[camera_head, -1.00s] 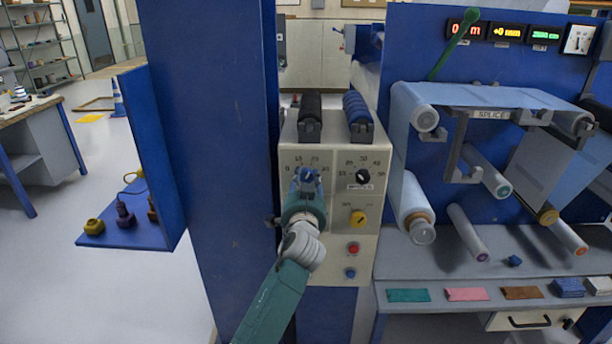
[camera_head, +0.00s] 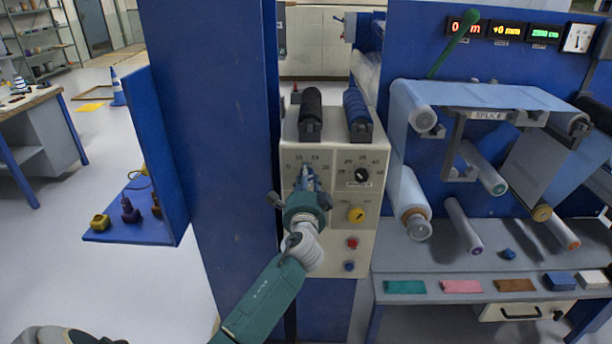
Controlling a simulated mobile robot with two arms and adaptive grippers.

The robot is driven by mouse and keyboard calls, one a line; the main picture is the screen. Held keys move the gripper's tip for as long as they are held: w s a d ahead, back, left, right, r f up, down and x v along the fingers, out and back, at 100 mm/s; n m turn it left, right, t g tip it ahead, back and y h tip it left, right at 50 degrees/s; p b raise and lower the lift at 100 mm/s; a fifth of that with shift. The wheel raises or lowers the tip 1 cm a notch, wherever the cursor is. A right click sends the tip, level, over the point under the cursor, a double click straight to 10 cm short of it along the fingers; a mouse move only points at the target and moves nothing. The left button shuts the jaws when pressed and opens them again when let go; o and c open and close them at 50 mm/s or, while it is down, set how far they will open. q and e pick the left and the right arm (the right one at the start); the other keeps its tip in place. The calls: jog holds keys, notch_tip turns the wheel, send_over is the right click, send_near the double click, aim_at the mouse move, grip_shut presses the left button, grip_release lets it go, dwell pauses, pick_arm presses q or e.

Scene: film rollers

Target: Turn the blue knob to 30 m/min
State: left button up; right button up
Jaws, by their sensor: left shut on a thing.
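The blue knob (camera_head: 308,174) is at the upper left of the beige control panel (camera_head: 338,232), inside a ring of small scale numbers. My left gripper (camera_head: 307,183) reaches up from below and is shut on the knob. Its fingers and palm hide the knob's lower part. The numbers are too small and blurred for me to tell which one the knob points to. My right gripper is not in view.
A blue column (camera_head: 212,170) stands left of the panel. Rollers (camera_head: 408,200) lie further right.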

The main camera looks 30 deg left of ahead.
pick_arm(q)
jog(key=shift+w+d+r+m, duration=0.1)
jog(key=shift+d+r+m, duration=0.05)
jog(key=shift+r+m, duration=0.2)
jog(key=shift+f, duration=0.15)
jog(key=o, duration=1.1)
jog(key=shift+d, duration=0.1)
jog(key=shift+o, duration=0.2)
jog(key=shift+f, duration=0.1)
jog(key=v, duration=1.2)
